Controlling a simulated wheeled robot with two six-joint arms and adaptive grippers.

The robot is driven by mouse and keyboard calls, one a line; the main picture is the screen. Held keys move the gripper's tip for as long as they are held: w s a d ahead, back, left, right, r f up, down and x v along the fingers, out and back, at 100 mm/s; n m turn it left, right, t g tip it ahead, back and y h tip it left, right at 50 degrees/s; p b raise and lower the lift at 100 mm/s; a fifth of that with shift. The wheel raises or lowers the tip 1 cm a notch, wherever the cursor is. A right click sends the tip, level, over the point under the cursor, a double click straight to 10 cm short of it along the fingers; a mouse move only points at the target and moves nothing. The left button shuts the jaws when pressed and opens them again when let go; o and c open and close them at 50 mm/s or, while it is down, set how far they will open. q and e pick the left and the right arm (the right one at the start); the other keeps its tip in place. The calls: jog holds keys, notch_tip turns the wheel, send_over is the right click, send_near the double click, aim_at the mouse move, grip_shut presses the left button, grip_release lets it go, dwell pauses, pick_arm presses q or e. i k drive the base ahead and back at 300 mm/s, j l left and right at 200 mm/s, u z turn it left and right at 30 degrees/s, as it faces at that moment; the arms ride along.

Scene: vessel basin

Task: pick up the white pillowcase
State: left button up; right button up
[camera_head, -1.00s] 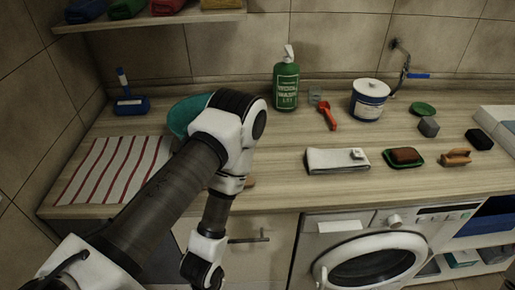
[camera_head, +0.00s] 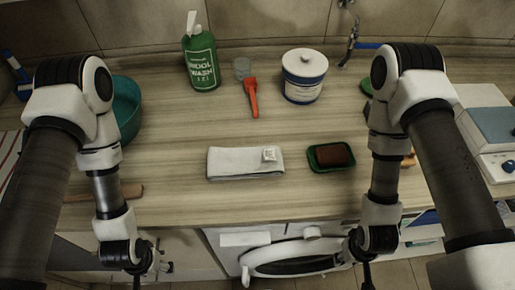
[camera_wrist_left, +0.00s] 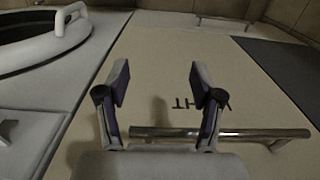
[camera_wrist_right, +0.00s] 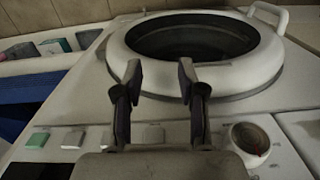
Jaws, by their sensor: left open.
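A folded white cloth, apparently the pillowcase (camera_head: 230,164), lies flat on the wooden counter near its front edge in the head view. A small pale cube (camera_head: 269,154) rests on its right end. My left gripper (camera_wrist_left: 160,82) is open and empty, in front of a cabinet door below the counter, lower left of the cloth. My right gripper (camera_wrist_right: 160,76) is open and empty in front of the washing machine, lower right of the cloth. Neither gripper touches the cloth. The wrist views do not show the cloth.
A green dish with a brown block (camera_head: 332,156) sits just right of the cloth. A teal basin (camera_head: 126,108) is at left. The washing machine (camera_head: 290,262) is below.

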aim_at(223, 163)
jog(key=k+j+z, duration=0.75)
jog(key=j, duration=0.15)
jog(key=k+j+z, duration=0.4)
jog(key=i, duration=0.5)
